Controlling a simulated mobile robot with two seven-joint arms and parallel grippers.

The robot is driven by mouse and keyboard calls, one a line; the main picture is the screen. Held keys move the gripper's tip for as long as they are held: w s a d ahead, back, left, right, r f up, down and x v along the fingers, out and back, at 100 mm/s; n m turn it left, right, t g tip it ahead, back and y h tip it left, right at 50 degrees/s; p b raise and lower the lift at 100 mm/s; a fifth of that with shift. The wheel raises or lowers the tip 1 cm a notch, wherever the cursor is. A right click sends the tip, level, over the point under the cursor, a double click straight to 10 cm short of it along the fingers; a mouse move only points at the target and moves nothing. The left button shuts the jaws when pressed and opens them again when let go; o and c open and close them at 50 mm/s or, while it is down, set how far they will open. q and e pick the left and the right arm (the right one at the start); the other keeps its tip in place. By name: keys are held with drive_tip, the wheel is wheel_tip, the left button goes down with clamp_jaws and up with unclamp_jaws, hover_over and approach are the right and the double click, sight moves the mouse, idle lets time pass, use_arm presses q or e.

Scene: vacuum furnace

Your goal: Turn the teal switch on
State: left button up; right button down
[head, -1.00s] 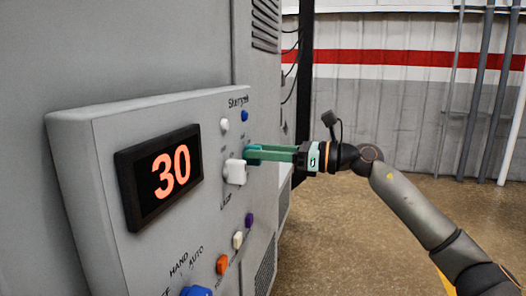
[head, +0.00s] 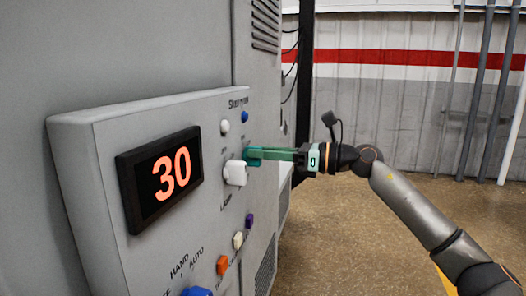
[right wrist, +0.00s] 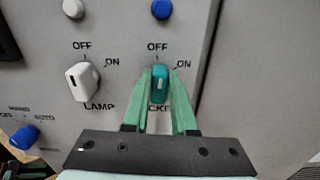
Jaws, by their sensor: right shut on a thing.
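The teal switch (right wrist: 160,84) is a small rotary knob on the grey control panel, with OFF printed above it and ON to its upper right. It points up towards OFF, and its label below is partly hidden by a finger. My right gripper (right wrist: 161,76) has its green fingers on either side of the knob and is shut on it. In the head view the right gripper (head: 262,155) reaches the panel from the right, and the teal switch (head: 252,157) is mostly covered by the fingers.
A white LAMP switch (right wrist: 82,82) sits close to the left of the teal one. Above are a white button (head: 225,127) and a blue button (head: 245,117). A display (head: 160,178) reads 30. Lower down are orange, cream, purple and blue controls. The floor at right is clear.

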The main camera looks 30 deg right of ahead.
drive_tip(key=shift+w+d+f+m+p, duration=0.1)
drive_tip(key=shift+m+p, duration=1.25)
drive_tip(key=shift+m, duration=0.55)
drive_tip(key=shift+w+d+f+m+p, duration=0.1)
drive_tip(key=shift+d+m+p, duration=0.05)
drive_tip(key=shift+m+p, duration=1.5)
drive_tip(key=shift+w+d+f+m+p, duration=0.1)
drive_tip(key=shift+m+p, duration=0.95)
drive_tip(key=shift+m, duration=1.1)
drive_tip(key=c, duration=0.7)
unclamp_jaws()
